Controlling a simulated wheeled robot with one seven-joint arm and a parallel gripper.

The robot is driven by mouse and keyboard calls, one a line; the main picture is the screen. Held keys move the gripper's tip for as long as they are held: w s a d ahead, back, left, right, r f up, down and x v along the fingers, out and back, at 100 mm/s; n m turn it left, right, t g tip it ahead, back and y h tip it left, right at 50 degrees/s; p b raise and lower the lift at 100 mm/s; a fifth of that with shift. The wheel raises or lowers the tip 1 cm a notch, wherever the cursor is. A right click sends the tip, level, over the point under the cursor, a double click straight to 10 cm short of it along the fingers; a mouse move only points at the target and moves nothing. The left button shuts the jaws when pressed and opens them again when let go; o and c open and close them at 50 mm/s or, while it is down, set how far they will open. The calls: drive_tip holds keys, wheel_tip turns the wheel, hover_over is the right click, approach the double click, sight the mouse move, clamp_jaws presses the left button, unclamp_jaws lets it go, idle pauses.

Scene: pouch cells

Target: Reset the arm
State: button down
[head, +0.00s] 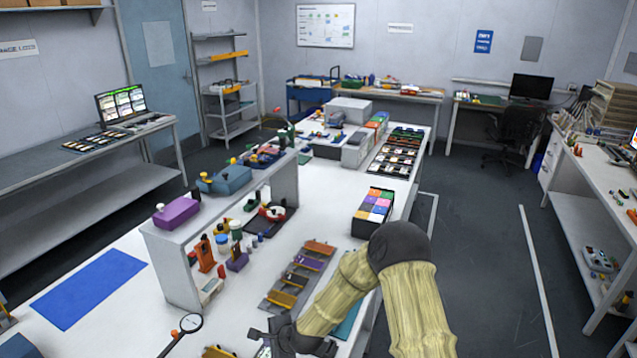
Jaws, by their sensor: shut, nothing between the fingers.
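My arm, in a beige sleeve with a dark elbow, reaches in from the lower right of the head view and bends down to the left over the front of the white bench (328,228). My gripper (264,346) is at the bottom edge, low over the bench, partly cut off by the frame. It is shut and holds nothing. Just beyond it lies a grey tray (268,305) with orange, purple and yellow cells in a row.
A raised shelf (160,246) with a purple box (177,212) and a teal box (226,178) stands left of the arm. A blue mat (90,287) lies at the left. A black box with coloured compartments (368,217) is beyond the elbow. Floor right of the bench is open.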

drive_tip(key=s+d+r+n+g+h, duration=0.1)
drive_tip(key=s+d+r+n, duration=0.3)
drive_tip(key=d, duration=0.5)
drive_tip(key=s+d+r+n+g+h, duration=0.1)
drive_tip(key=s+d+r+n+h, duration=0.2)
drive_tip(key=s+d+r+n, duration=0.2)
drive_tip(key=s+d+r+n+h, duration=0.2)
drive_tip(key=s+d+r+n, duration=0.3)
drive_tip(key=s+d+r, duration=0.5)
drive_tip(key=d+r, duration=0.1)
drive_tip(key=d, duration=0.4)
drive_tip(key=shift+g, duration=0.4)
drive_tip(key=shift+d, duration=0.1)
idle(0.7)
